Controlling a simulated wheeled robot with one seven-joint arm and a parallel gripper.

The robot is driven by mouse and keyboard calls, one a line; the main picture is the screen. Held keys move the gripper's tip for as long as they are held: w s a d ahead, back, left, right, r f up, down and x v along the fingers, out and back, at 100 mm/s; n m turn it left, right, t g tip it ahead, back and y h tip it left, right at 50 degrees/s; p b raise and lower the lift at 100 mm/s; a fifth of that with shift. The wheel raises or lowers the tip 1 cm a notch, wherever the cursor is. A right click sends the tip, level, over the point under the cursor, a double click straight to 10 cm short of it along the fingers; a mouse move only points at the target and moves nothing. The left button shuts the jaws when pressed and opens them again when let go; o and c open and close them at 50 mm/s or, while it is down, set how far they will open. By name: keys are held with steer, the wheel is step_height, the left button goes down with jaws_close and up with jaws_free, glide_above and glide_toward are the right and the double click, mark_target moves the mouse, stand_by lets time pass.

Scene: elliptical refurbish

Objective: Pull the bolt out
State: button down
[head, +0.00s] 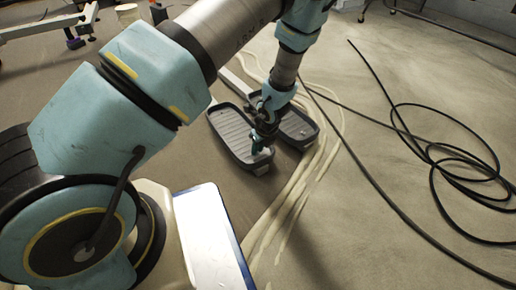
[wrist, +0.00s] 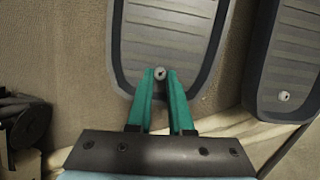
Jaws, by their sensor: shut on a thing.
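The bolt (wrist: 160,73) shows in the wrist view as a small round metal head near the end of a grey ribbed foot pedal (wrist: 165,28). My gripper (wrist: 160,78) has its two green fingertips closed on either side of the bolt head. Whether the bolt is still seated in the pedal cannot be told. In the head view my gripper (head: 258,146) points down over the end of the left pedal (head: 232,135), and the bolt is too small to make out there.
A second pedal (head: 297,125) lies close to the right; a similar bolt (wrist: 284,96) shows on it in the wrist view. Black cable (head: 440,160) lies coiled on the floor at right. A white panel with a blue edge (head: 208,240) is at bottom.

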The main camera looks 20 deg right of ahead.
steer(key=shift+r+p, duration=0.9)
steer(key=shift+r, duration=0.15)
steer(key=shift+r, duration=0.2)
steer(key=shift+r+p, duration=1.9)
steer(key=shift+p, duration=0.1)
